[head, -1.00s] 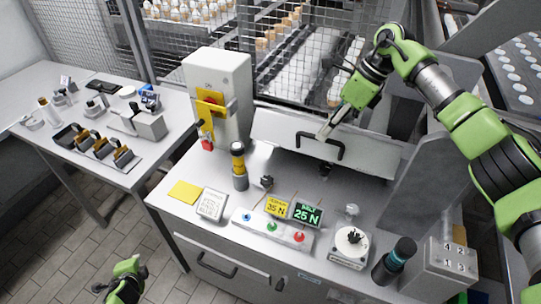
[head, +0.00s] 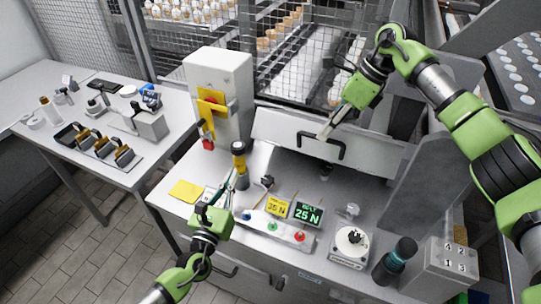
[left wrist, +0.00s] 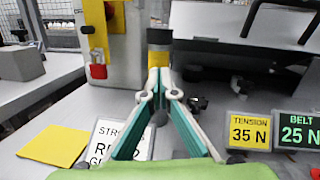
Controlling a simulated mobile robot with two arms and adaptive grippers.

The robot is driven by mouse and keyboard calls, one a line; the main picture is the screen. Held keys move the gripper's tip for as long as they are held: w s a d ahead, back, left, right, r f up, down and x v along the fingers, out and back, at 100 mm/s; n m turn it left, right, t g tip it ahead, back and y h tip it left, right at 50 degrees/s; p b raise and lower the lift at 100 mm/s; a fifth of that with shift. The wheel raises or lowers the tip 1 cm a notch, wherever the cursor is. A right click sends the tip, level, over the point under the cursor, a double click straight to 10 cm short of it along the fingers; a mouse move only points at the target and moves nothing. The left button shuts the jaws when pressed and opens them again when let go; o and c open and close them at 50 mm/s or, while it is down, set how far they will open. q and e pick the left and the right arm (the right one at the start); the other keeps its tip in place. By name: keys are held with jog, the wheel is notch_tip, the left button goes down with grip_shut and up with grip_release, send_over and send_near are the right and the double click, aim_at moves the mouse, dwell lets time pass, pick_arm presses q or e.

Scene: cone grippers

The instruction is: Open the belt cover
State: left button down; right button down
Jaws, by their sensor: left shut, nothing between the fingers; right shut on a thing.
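The belt cover (head: 275,128) is a pale panel with a black handle (head: 338,146) at the back of the bench. My right gripper (head: 325,134) is shut on the handle, reaching in from the upper right. My left gripper (head: 234,176) is shut and empty, beside an upright yellow and black post (head: 239,158). In the left wrist view, the fingertips (left wrist: 159,72) meet just in front of this post (left wrist: 160,40). The belt display (head: 308,214) reads 25 N and the tension display (head: 277,208) reads 35 N.
A white box with a yellow and red switch (head: 210,100) stands left of the cover. A button strip (head: 272,229), a round dial (head: 352,243) and a dark cylinder (head: 395,262) occupy the front. A yellow note (head: 185,191) lies at the left. A side table (head: 150,165) holds small parts.

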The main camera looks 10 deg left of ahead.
pick_arm(q)
jog(key=s+d+r+m+h, duration=0.2)
jog(key=d+m+h, duration=0.1)
jog(key=d, duration=0.4)
pick_arm(e)
jog(key=shift+w+d+f, duration=0.1)
jog(key=shift+w+d, duration=0.15)
pick_arm(q)
send_near(277, 139)
jog(key=w, duration=0.1)
jog(key=w+d, duration=0.1)
jog(key=w, duration=0.2)
jog(key=shift+w+d+f, duration=0.3)
jog(key=shift+w+f, duration=0.05)
jog(key=shift+w, duration=0.05)
jog(key=shift+r, duration=0.1)
jog(key=shift+w+r, duration=0.15)
jog(key=shift+r, duration=0.75)
jog(key=shift+w, duration=0.1)
pick_arm(e)
jog(key=c, duration=2.1)
grip_release()
jog(key=shift+c, duration=0.2)
jog(key=shift+s+a, duration=0.1)
pick_arm(q)
jog(key=shift+f, duration=0.1)
